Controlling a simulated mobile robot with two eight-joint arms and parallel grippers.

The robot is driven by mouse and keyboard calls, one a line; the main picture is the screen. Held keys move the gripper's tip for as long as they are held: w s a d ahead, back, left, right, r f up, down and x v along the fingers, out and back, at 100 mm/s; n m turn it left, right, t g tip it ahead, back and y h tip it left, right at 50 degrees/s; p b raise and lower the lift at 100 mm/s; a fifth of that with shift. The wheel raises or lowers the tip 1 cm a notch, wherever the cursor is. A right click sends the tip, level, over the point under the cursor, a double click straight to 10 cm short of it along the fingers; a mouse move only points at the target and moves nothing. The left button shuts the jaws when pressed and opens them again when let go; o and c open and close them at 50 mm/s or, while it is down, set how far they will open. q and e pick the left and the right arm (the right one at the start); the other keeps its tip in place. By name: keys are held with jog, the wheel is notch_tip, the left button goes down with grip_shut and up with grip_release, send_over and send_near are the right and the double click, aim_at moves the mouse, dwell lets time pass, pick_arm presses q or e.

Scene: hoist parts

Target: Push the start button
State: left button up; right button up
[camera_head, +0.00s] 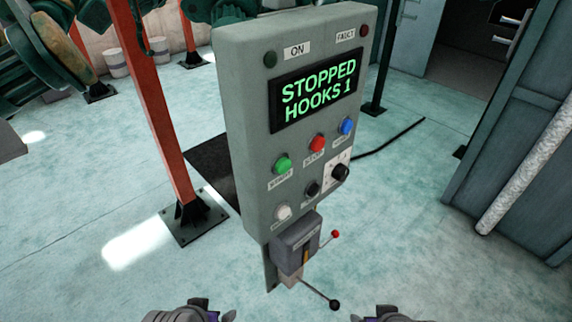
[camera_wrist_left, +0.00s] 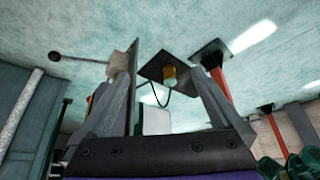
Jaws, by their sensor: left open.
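A grey control panel (camera_head: 262,120) stands upright in the middle of the head view. Its screen (camera_head: 314,91) reads "STOPPED HOOKS 1". Below the screen are a green button (camera_head: 282,165), a red button (camera_head: 317,143) and a blue button (camera_head: 346,126); their labels are too small to read surely. Lower down are a white button (camera_head: 283,212), a black button (camera_head: 312,188) and a black knob (camera_head: 341,172). My left gripper (camera_head: 195,312) is at the bottom edge, apart from the panel; in the left wrist view it is open and empty (camera_wrist_left: 160,78). My right gripper (camera_head: 385,314) barely shows at the bottom edge.
Below the panel, a grey lever box (camera_head: 297,236) has a red-tipped lever (camera_head: 334,234) and a black-tipped lever (camera_head: 333,303) sticking out right. An orange post (camera_head: 160,110) stands left of the panel. A grey cabinet (camera_head: 520,130) is at the right. The floor between is clear.

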pick_arm(q)
grip_shut()
dwell(0.5)
dwell(1.3)
